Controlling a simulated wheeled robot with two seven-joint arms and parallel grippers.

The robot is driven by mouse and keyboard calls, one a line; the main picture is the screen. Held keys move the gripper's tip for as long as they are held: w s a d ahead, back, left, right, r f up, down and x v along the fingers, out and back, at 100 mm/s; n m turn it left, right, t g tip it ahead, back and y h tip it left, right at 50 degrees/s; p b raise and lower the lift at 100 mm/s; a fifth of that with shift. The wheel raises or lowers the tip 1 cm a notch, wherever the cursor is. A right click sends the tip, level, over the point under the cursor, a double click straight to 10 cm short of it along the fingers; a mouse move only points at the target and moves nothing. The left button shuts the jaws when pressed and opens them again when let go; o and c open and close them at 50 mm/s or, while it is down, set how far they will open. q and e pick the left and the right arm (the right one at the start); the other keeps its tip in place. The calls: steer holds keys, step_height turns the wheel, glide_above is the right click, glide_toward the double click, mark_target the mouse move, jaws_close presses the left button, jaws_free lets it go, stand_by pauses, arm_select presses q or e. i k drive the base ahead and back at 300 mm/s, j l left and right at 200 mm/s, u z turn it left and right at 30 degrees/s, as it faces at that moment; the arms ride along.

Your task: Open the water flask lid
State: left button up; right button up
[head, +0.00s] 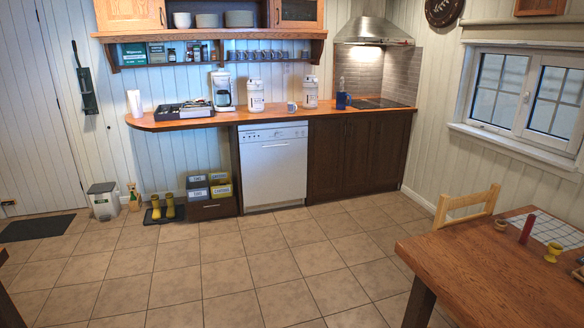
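Two white upright containers stand on the wooden counter, one left of centre (256,97) and one further right (310,92). Either may be the water flask; they are too small to tell, and the state of their lids is not clear. A blue vessel (343,100) stands to their right beside the stove. Neither of my grippers is in view.
The wooden counter (225,117) runs along the far wall, with a dark utensil tray (183,110), a coffee maker (222,91) and a mug (292,107). A white dishwasher (274,165) sits below. A table (490,275) and chair (466,205) stand right. The tiled floor between is clear.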

mark_target(257, 83)
steer(key=i, duration=3)
steer(key=i+l+u, duration=0.1)
steer(key=i, duration=1.4)
